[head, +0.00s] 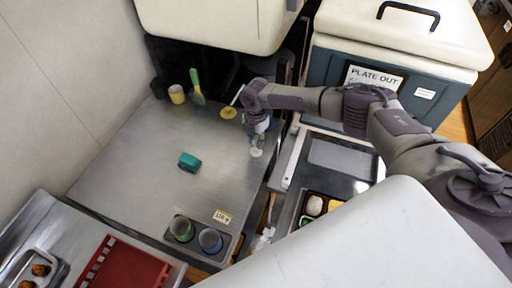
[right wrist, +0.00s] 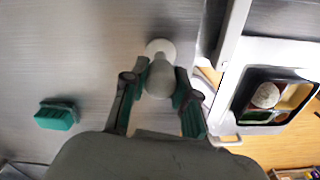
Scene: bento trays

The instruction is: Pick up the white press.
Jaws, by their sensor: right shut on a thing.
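The white press (head: 256,152) is upright near the right edge of the steel table. Its round white disc shows below my right gripper (head: 258,135). In the right wrist view the press (right wrist: 159,78) stands between the two fingers, with a pale handle and the disc beyond it. My right gripper (right wrist: 157,90) is shut on its handle. I cannot tell whether the disc touches the table. My left gripper is not in view.
A teal brush (head: 189,162) lies mid-table. A yellow cup (head: 177,94), a green-handled tool (head: 197,88) and a yellow disc (head: 229,112) are at the back. Two cups sit in a dark holder (head: 197,254) in front. A bento tray (head: 301,219) is at right.

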